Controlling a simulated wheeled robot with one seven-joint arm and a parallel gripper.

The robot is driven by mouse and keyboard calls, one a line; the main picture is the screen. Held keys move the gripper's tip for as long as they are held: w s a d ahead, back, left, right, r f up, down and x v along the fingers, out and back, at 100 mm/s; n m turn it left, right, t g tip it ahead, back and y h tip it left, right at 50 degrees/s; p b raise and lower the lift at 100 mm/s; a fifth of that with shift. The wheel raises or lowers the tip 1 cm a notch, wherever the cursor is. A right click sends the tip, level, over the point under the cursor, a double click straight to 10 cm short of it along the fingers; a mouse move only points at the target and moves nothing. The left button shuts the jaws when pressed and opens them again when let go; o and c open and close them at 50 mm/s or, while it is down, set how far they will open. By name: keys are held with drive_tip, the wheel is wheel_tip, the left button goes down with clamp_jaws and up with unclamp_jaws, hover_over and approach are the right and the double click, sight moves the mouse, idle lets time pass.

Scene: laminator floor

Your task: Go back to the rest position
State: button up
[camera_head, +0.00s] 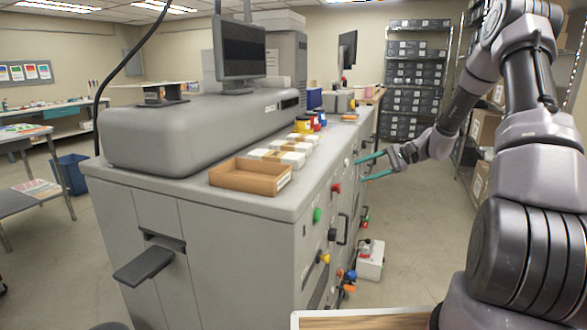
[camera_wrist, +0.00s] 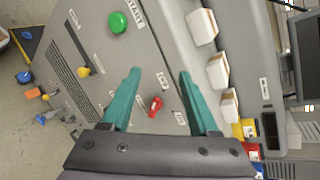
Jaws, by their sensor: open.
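My gripper (camera_head: 372,166) is held out to the left from my arm, beside the right-hand side panel of the grey laminator (camera_head: 190,193). In the wrist view my gripper (camera_wrist: 156,82) shows two teal fingers, spread apart with nothing between them. A red switch (camera_head: 336,188) is on the panel and lies beyond the fingers in the wrist view (camera_wrist: 155,106). I cannot tell whether the fingers touch the panel. A green button (camera_head: 317,215) is nearer me on the panel; it also shows in the wrist view (camera_wrist: 119,22).
A cardboard tray (camera_head: 248,177), white packs (camera_head: 278,156) and coloured containers (camera_head: 304,124) stand on the laminator's top edge. A white box (camera_head: 370,262) is on the floor beside the panel. Shelves of dark boxes (camera_head: 415,75) stand at the back. Floor between machine and my arm is partly clear.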

drive_tip(key=s+r+n+t+h, duration=0.2)
drive_tip(key=s+r+h, duration=0.3)
drive_tip(key=s+r, duration=0.7)
drive_tip(key=s+r+n+t+h, duration=0.2)
drive_tip(key=s+r+h, duration=0.4)
drive_tip(key=s+r, duration=0.6)
drive_tip(key=s+t, duration=0.1)
drive_tip(key=s, duration=0.6)
drive_tip(key=shift+d+t, duration=0.3)
drive_tip(key=shift+d, duration=0.05)
